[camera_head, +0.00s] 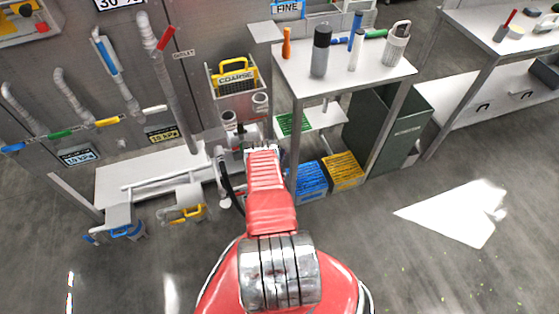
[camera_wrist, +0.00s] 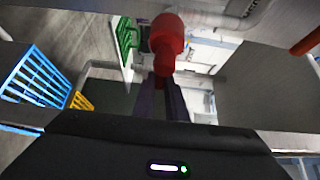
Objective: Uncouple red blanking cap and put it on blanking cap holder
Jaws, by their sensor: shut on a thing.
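The red blanking cap (camera_wrist: 167,38) shows in the wrist view at the upper middle, with a rounded head and a narrower lower part. My gripper (camera_wrist: 163,80) is shut on the cap's lower part, with its two dark fingers on either side. A grey-white pipe (camera_wrist: 215,18) runs just behind or beside the cap; I cannot tell whether the cap still touches it. In the head view my red arm reaches toward the pipework left of the grey bench, and hides the gripper and cap. I cannot make out the blanking cap holder.
A grey bench (camera_head: 345,75) with bottles stands right of my arm. Blue (camera_head: 311,182) and yellow (camera_head: 345,170) crates lie below it. A yellow COARSE basket (camera_head: 235,78) hangs on the wall panel. A dark green bin (camera_head: 385,130) stands right. Open floor lies right and front.

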